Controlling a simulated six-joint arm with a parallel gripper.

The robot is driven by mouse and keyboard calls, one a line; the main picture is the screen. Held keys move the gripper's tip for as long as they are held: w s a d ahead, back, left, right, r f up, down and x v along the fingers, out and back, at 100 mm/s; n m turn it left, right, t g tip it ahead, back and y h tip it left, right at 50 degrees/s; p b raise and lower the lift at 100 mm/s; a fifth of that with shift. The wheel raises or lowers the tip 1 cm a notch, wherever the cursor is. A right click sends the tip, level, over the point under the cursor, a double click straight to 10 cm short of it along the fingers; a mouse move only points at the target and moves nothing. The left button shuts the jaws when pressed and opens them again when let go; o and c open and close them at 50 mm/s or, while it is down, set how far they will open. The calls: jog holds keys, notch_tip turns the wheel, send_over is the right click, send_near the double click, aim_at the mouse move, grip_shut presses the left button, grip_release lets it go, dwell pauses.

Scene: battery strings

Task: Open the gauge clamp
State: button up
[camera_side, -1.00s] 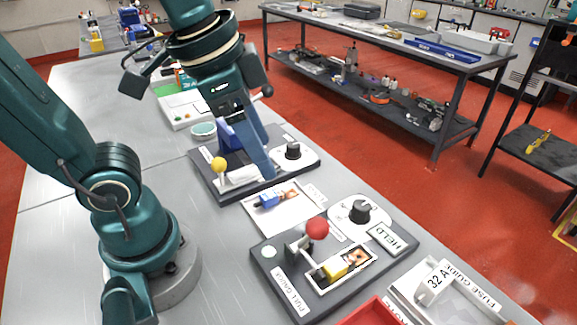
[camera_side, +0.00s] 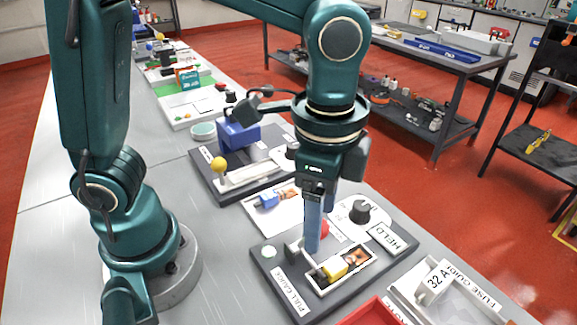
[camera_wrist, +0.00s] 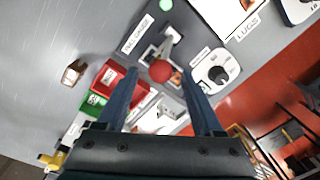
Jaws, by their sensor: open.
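The gauge clamp is a lever with a red ball knob (camera_side: 325,229) on the dark pull gauge board (camera_side: 268,282). A small yellow piece (camera_side: 334,271) lies in the board's white-edged tray beside the lever. My gripper (camera_side: 316,248) points down over the board, its blue fingers partly hiding the knob in the side view. In the wrist view my gripper (camera_wrist: 160,76) is open, and the red knob (camera_wrist: 160,71) appears between the fingertips with space on both sides. I cannot tell whether the fingertips are level with the knob.
A dial with a black knob (camera_side: 360,211) and a "HELD" sign (camera_side: 385,239) sit on the same board. Behind is another board with a yellow-knobbed lever (camera_side: 219,164). A red bin (camera_side: 372,314) and a fuse guide tray (camera_side: 458,299) are at the front.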

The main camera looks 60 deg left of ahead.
jog(key=shift+f, duration=0.65)
grip_shut()
jog(key=shift+r, duration=0.1)
dwell(0.9)
